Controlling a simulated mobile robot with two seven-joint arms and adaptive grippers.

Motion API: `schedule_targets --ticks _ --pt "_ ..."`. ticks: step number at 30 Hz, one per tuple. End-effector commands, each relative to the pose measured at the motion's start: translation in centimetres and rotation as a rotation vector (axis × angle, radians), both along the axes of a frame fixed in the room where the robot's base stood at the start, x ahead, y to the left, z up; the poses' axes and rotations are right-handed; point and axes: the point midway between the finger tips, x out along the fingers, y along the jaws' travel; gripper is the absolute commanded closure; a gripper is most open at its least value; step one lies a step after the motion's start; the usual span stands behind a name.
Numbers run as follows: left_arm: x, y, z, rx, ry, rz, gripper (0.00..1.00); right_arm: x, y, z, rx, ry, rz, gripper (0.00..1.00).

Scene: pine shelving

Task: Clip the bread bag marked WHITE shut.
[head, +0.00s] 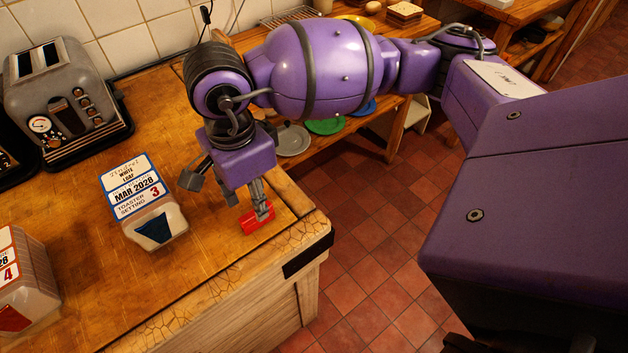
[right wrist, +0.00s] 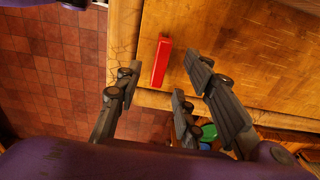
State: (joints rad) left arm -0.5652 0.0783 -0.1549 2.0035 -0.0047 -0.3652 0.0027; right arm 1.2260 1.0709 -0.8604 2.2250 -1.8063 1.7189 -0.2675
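The bread bag marked WHITE (head: 160,222) stands on the wooden counter in the head view. Its label reads MAR 2028, toaster setting 3, and its near end has a dark blue triangle. A red clip (head: 257,219) lies on the counter near the front corner, right of the bag. My right gripper (head: 226,197) is open, pointing down over the counter between bag and clip, with one finger overlapping the clip. In the right wrist view the clip (right wrist: 161,62) shows between the spread fingers of the gripper (right wrist: 163,76); I cannot tell whether they touch. My left gripper is not in view.
Another bread bag (head: 30,283), with a 4 and a red end, is at the left edge. A grey toaster (head: 60,90) stands at the back left. Plates (head: 291,139) lie on wood beyond my right arm. The counter's front edge drops to red floor tiles (head: 375,235).

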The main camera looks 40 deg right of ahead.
Motion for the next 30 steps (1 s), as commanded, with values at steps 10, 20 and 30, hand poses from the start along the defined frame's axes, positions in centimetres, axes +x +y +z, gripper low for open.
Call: schedule_targets --ticks 10,20,30 --pt "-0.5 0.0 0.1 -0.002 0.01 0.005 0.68 0.0 0.0 -4.8 0.002 0.005 -0.003 0.64" --pt "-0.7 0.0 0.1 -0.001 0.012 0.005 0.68 0.0 0.1 -5.1 0.004 0.003 -0.001 0.71" --pt "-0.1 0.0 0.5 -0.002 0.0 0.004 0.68 0.1 0.1 -5.0 0.004 0.002 -0.001 0.98"
